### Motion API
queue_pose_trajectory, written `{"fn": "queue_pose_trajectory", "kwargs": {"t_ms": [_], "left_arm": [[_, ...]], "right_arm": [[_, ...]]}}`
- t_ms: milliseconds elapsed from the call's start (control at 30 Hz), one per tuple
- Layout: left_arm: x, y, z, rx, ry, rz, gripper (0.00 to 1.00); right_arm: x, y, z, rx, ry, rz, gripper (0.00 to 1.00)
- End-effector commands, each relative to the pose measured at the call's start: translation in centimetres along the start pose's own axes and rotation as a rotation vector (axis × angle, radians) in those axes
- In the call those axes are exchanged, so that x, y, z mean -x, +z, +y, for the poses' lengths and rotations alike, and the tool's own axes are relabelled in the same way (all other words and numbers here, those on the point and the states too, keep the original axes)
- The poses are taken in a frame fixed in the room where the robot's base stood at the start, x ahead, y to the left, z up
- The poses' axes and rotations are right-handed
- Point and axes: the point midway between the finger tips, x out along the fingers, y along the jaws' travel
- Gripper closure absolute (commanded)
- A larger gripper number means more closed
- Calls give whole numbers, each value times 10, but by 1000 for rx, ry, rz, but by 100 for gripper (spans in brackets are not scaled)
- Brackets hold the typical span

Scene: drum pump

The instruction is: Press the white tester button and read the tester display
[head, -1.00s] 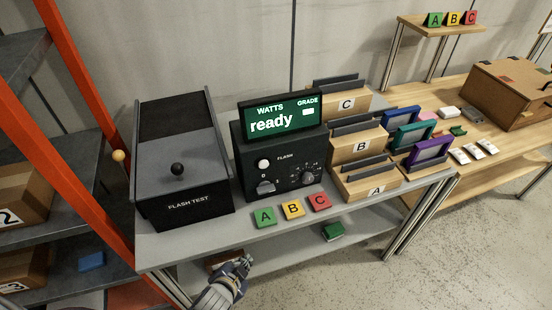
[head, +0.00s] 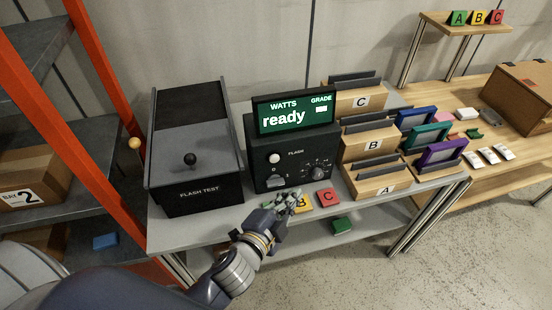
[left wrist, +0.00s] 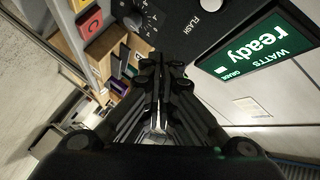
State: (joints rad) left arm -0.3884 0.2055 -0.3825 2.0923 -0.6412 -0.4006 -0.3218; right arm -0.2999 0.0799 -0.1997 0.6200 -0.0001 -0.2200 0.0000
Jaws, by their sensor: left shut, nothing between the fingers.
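The black tester (head: 290,165) stands on the grey table. Its white button (head: 274,158) is on the upper left of the front panel, with a switch and a knob below it. The display (head: 294,113) on top reads "ready" under WATTS, with a small light box under GRADE. My left gripper (head: 293,198) is shut and empty, in front of the tester's lower panel, over the A and B blocks and below the button. The left wrist view shows the shut fingers (left wrist: 160,100), the white button (left wrist: 210,5) at the top edge and the display (left wrist: 258,48). My right gripper is not visible.
The FLASH TEST box (head: 195,150) stands left of the tester. The yellow B block (head: 302,203) and red C block (head: 328,197) lie at the table's front edge. Wooden holders (head: 378,180) stand to the right. An orange rack post (head: 95,70) is at the left.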

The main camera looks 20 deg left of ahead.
Motion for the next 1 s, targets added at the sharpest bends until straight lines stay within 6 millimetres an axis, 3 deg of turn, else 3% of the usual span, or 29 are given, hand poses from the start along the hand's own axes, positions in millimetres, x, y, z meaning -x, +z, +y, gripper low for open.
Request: {"fn": "queue_pose_trajectory", "kwargs": {"t_ms": [267, 700, 1000], "left_arm": [[-3, 3, -2, -1, 1, -1, 100], [-43, 32, -31, -2, 0, -1, 100], [-60, 44, -44, 1, 1, -2, 100]], "right_arm": [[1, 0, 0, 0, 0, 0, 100], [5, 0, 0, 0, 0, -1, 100], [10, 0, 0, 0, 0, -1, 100]]}}
